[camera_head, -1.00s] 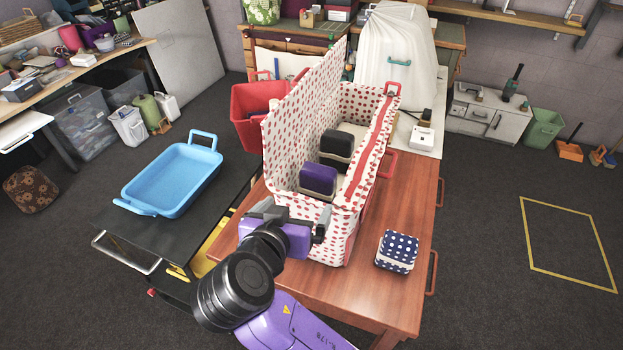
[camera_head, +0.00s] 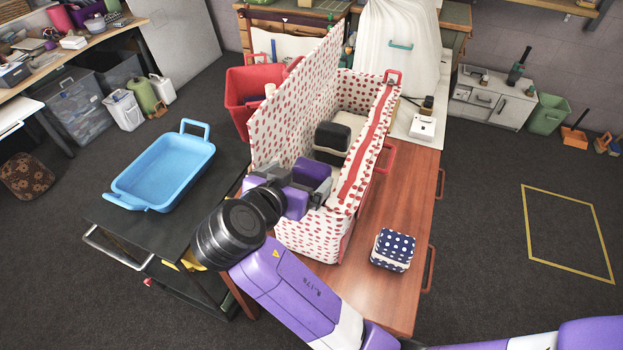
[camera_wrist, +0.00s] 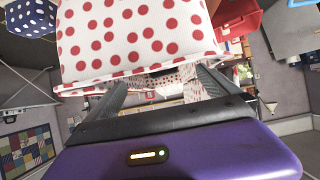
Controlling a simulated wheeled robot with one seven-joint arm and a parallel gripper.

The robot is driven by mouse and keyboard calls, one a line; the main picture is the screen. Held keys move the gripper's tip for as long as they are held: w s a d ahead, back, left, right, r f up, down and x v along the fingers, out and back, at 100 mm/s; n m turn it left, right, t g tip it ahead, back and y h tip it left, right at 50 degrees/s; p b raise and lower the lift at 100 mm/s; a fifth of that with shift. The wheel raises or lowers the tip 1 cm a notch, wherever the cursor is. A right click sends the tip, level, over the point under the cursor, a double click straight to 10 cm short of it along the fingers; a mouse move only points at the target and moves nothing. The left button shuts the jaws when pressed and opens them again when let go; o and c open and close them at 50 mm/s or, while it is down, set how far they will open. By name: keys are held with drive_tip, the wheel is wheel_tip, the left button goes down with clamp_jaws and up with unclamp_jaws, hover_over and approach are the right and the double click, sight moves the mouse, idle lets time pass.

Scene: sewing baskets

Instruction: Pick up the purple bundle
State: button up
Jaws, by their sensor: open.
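The purple bundle (camera_head: 312,173) sits in the near part of the white basket with red dots (camera_head: 307,238), next to a black and white bundle (camera_head: 332,138). My gripper (camera_head: 303,184) is open at the near end of the basket, and in the head view it overlaps the purple bundle's lower left. I cannot tell whether they touch. In the wrist view, the gripper's fingers (camera_wrist: 160,82) are apart with nothing seen between them. The dotted basket wall (camera_wrist: 140,35) fills the top there, and the purple bundle is not visible.
The basket's tall lid (camera_head: 293,110) stands up along its left side. A dark blue dotted bundle (camera_head: 392,250) lies on the wooden table (camera_head: 385,295) to the right. A blue tray (camera_head: 165,175) rests on a black cart at left. A red bin (camera_head: 238,105) is behind.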

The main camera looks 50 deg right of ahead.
sight(310, 168)
drive_tip(key=shift+p+x, duration=0.6)
drive_tip(key=shift+x, duration=2.7)
drive_tip(key=c, duration=1.7)
